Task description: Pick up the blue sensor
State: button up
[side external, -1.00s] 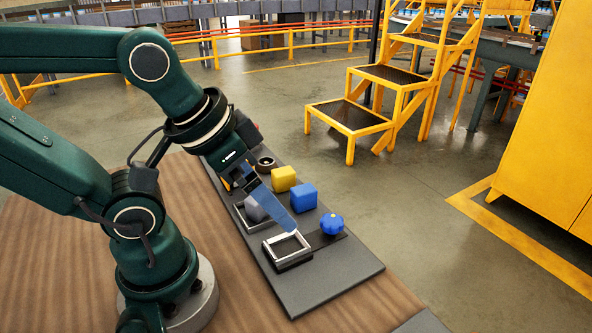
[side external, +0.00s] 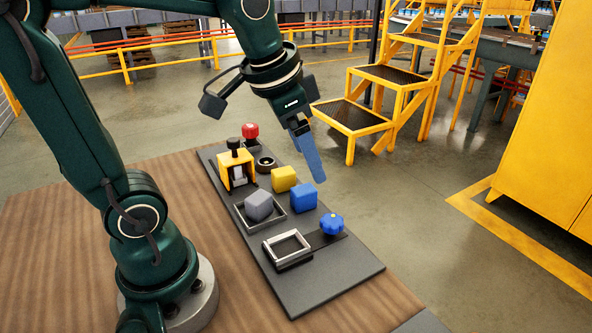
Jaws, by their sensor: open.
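Two blue things stand on the dark grey board: a blue cube (side external: 303,197) and, just right of and nearer than it, a blue lobed knob (side external: 332,224). Which of them is the sensor cannot be told for certain; neither carries a readable mark. My gripper (side external: 318,178) is open, with blue fingers pointing down. One finger hides most of the other from this side. The fingers appear above and just behind the blue cube in the picture, apart from it, with nothing held.
The board (side external: 345,279) also bears a yellow cube (side external: 284,179), a grey cube (side external: 259,206) in a dark frame, an empty silver square frame (side external: 287,246), a yellow housing (side external: 236,171), a dark ring (side external: 265,164) and a red knob (side external: 250,131). The board's front end is clear.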

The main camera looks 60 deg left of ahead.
aim_at(304, 189)
jog(key=w+a+f+g, duration=0.1)
jog(key=w+a+f, duration=0.1)
jog(key=a+f, duration=0.1)
jog(key=w+a+f+n+g, duration=0.1)
jog(key=w+a+f+g, duration=0.1)
jog(key=f, duration=0.3)
jog(key=w+a+f+g, duration=0.1)
jog(key=w+a+f, duration=0.1)
jog(key=a+f, duration=0.2)
jog(key=shift+a+f+n+h, duration=0.15)
jog(key=shift+a+n+h, duration=0.15)
jog(key=shift+a, duration=0.2)
jog(key=shift+f, duration=2.35)
grip_shut()
jog(key=shift+r, duration=0.1)
